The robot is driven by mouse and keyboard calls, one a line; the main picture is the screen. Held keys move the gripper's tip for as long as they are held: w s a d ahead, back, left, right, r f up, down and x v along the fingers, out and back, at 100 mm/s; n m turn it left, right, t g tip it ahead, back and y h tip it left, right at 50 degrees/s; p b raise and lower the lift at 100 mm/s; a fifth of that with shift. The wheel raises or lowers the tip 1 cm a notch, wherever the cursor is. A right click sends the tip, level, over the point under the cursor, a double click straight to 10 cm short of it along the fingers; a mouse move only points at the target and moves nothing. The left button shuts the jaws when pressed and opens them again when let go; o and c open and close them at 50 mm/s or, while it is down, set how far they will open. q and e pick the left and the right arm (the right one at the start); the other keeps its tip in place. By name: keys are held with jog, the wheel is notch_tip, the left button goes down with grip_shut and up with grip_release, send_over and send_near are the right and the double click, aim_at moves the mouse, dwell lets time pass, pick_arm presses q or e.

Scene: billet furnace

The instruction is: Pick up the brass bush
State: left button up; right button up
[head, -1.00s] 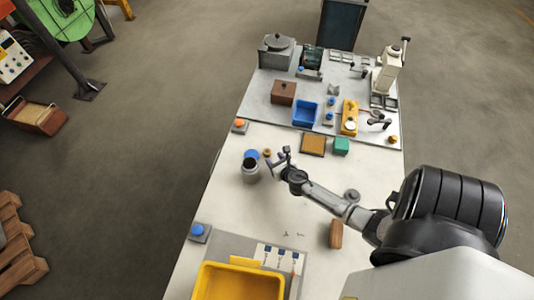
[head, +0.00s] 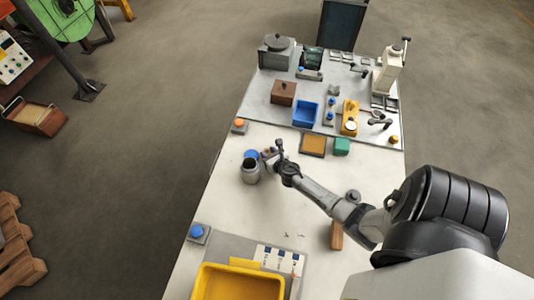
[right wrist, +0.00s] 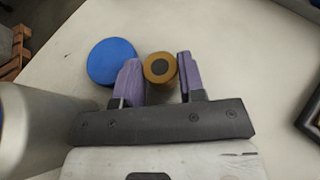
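The brass bush (right wrist: 160,67) is a small brass-coloured cylinder with a dark round centre, seen in the right wrist view between the tips of the two purple finger pads. My right gripper (right wrist: 161,80) is open around it, with little room on either side; I cannot tell whether a pad touches it. In the head view my right gripper (head: 271,153) is low over the white table beside a grey canister, and it largely hides the bush there. My left gripper is not in view.
A blue disc (right wrist: 112,62) lies just left of the bush. The grey canister (head: 250,174) stands close to the gripper. A yellow bin (head: 240,268) is at the near end.

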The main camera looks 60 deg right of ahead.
jog(key=c, duration=0.4)
jog(key=shift+c, duration=0.2)
